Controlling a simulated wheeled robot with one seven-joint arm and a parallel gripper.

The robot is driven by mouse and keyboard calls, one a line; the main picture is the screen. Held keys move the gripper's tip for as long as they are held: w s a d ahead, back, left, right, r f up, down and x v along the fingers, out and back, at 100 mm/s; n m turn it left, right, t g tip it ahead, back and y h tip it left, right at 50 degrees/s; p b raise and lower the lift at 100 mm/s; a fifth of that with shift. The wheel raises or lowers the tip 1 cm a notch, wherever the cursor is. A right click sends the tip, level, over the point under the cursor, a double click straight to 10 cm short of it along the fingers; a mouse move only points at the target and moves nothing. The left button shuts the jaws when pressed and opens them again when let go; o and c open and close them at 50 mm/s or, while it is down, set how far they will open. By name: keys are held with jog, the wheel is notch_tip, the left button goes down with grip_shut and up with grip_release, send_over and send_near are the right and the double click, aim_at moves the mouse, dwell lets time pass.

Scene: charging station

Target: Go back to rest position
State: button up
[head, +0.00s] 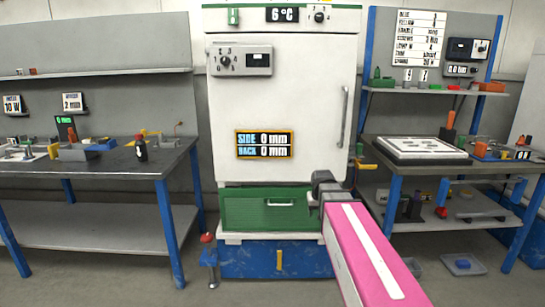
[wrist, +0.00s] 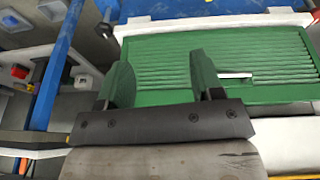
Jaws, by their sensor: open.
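My gripper (wrist: 163,78) is open, its two dark fingers apart with nothing visible between them in the wrist view. The green drawer (wrist: 285,60) lies beyond the fingers. Its light handle (wrist: 237,75) shows just right of the right finger; I cannot tell whether they touch. In the head view my pink arm reaches forward from the lower right, and its dark end is at the right edge of the green drawer (head: 245,214), under the white cabinet (head: 275,100). The drawer looks shut.
A workbench (head: 90,165) with small items stands left. A blue-legged bench (head: 385,160) with a white tray (head: 420,148) stands right, close to my arm. A blue base (head: 270,262) is below the drawer. A grey box (head: 463,264) lies on the floor at right.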

jog(key=s+f+g, duration=0.3)
jog(key=s+f, duration=1.2)
jog(key=s, duration=0.1)
jog(key=shift+m, duration=0.4)
jog(key=shift+s+d, duration=0.1)
